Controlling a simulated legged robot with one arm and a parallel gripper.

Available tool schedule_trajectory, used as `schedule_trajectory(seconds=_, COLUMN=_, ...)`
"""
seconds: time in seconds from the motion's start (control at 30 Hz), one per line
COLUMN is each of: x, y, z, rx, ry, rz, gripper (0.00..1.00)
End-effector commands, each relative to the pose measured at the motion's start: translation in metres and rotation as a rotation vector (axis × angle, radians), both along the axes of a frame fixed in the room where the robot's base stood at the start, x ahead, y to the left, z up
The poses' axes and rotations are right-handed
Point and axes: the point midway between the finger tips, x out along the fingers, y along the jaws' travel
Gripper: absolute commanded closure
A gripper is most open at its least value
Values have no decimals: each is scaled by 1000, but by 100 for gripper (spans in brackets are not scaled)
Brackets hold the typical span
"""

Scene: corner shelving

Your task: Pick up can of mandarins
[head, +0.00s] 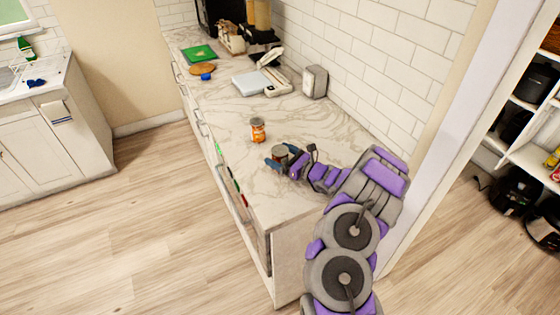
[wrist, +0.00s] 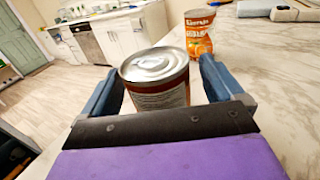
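An orange-labelled can (head: 258,130) stands upright on the marble counter, beyond my gripper (head: 279,157). In the wrist view this orange can (wrist: 198,36) shows orange fruit on its label and stands behind and to the right of a nearer can. The nearer can (wrist: 158,85) has a silver pull-tab lid and a pale, text-covered label side with reddish-brown edges; it also shows in the head view (head: 280,151). It is between my gripper's two blue fingers (wrist: 160,68), with a gap visible on the right. The fingers look open around it. I cannot read its name; its base is hidden.
The marble counter (head: 300,118) is clear around the cans. A white scale-like device (head: 250,83), a small grey box (head: 314,82) and a green board (head: 199,54) stand farther back. The tiled wall is on the right; open floor is on the left.

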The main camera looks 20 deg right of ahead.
Motion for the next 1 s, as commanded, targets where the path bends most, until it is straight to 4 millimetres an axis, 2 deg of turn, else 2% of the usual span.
schedule_trajectory(seconds=0.07, x=0, y=0, z=0, rx=0, ry=0, rz=0, gripper=13)
schedule_trajectory(seconds=0.7, x=0, y=0, z=0, rx=0, ry=0, rz=0, gripper=74)
schedule_trajectory(seconds=1.0, x=0, y=0, z=2, rx=0, ry=0, rz=0, gripper=74)
